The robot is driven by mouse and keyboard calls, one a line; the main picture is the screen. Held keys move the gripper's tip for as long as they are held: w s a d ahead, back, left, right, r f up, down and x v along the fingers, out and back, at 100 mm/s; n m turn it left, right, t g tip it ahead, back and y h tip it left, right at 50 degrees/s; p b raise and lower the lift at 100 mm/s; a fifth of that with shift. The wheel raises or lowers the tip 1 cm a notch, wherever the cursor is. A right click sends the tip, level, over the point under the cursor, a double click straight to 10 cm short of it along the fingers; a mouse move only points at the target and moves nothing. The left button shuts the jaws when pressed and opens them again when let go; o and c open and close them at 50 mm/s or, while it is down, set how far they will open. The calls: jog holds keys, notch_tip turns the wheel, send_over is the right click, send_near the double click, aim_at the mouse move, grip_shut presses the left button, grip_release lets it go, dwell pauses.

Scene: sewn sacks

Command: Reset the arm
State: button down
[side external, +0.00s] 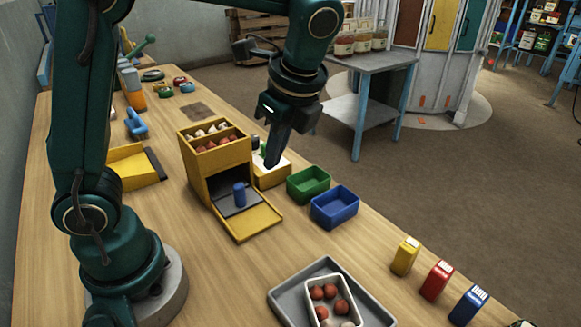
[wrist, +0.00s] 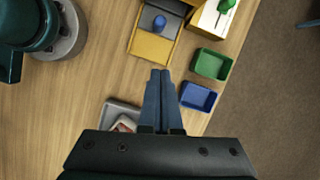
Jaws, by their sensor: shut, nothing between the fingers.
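My gripper (side external: 272,160) hangs from my arm above the table, beside the yellow dispenser box and in front of a small yellow-and-white box (side external: 271,175) in the side view. Its fingers are together with nothing between them. In the wrist view my gripper (wrist: 160,75) points over bare wood, its closed fingertips just below the yellow dispenser's front tray (wrist: 152,46). The fingers look clear of everything around them.
Yellow, red and blue packs (side external: 436,280) line the table's right edge.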

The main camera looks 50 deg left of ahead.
jog(key=s+d+n+t+h, duration=0.2)
jog(key=s+n+t+h, duration=0.2)
jog(key=s+n, duration=0.5)
jog(key=n+t, duration=0.2)
jog(key=n, duration=0.4)
jog(key=shift+r, duration=0.1)
